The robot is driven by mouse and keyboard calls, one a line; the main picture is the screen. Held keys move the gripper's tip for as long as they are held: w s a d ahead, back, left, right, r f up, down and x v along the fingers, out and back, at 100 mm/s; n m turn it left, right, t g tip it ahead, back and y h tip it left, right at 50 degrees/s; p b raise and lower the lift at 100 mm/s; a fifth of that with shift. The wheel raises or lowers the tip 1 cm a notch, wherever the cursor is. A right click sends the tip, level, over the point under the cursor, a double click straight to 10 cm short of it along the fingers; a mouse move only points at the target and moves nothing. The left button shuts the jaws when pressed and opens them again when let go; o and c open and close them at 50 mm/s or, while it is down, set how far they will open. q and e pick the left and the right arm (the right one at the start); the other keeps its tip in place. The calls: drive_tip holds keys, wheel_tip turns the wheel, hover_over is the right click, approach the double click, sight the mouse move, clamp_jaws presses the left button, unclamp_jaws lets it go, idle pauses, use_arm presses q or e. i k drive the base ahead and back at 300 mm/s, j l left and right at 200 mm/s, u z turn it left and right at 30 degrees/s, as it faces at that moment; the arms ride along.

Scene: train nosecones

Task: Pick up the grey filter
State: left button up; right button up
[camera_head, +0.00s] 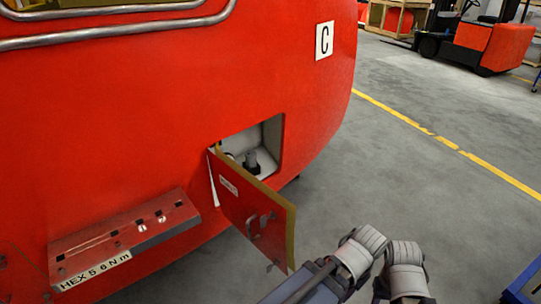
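A small grey cylindrical part (251,158) with a dark base stands inside the open square compartment (270,140) in the red nosecone. It may be the grey filter, but it is small and partly hidden by the open hatch door (255,205), so I cannot tell for sure. Neither of my grippers can be made out. Only pale joints and a dark link of my own arms show at the bottom right, apart from the compartment and the door.
The red nosecone (130,120) fills the left side. The hatch door hangs open, sticking out towards the lower right. A red ledge (125,235) with slots juts out at the lower left. Grey floor with a yellow line (500,174) is clear on the right. A red forklift (490,45) stands far back.

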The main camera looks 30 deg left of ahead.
sight(251, 162)
drive_tip(key=i+l, duration=0.25)
drive_tip(key=i, duration=0.15)
drive_tip(key=i+l, duration=0.2)
drive_tip(key=i, duration=0.25)
drive_tip(key=i+l, duration=0.25)
drive_tip(key=i, duration=0.15)
drive_tip(key=u, duration=1.9)
drive_tip(key=i+l, duration=0.7)
drive_tip(key=l, duration=0.15)
